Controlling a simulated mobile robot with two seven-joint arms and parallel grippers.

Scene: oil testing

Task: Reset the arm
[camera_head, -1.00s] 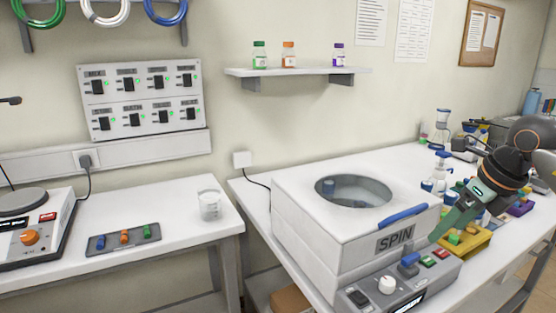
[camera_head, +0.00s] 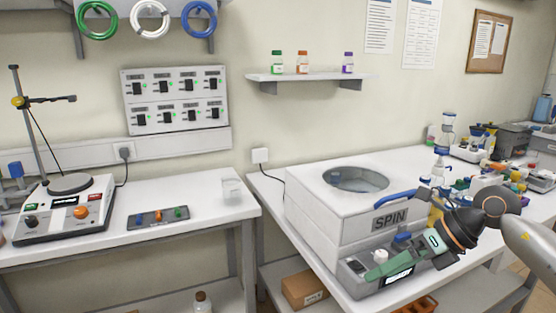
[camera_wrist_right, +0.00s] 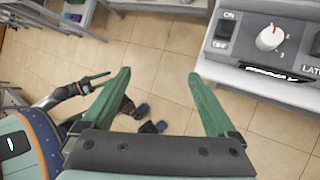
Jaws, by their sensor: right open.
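My right gripper (camera_head: 385,268) is in front of the centrifuge's control panel at lower right in the head view. Its green fingers point left and partly cover the panel. In the right wrist view its two fingers (camera_wrist_right: 158,78) are spread wide, with nothing between them but the floor beyond. The white centrifuge marked SPIN (camera_head: 330,215) stands behind it with its lid down. In the right wrist view a dark gripper with a green finger (camera_wrist_right: 88,86), apparently my left one, hangs at the left; its jaw opening is unclear. The left gripper is not in the head view.
The control panel with its knob (camera_wrist_right: 270,37) is close to the right finger in the wrist view. Bottles and racks (camera_head: 480,165) crowd the bench behind my right arm. Tiled floor lies open below.

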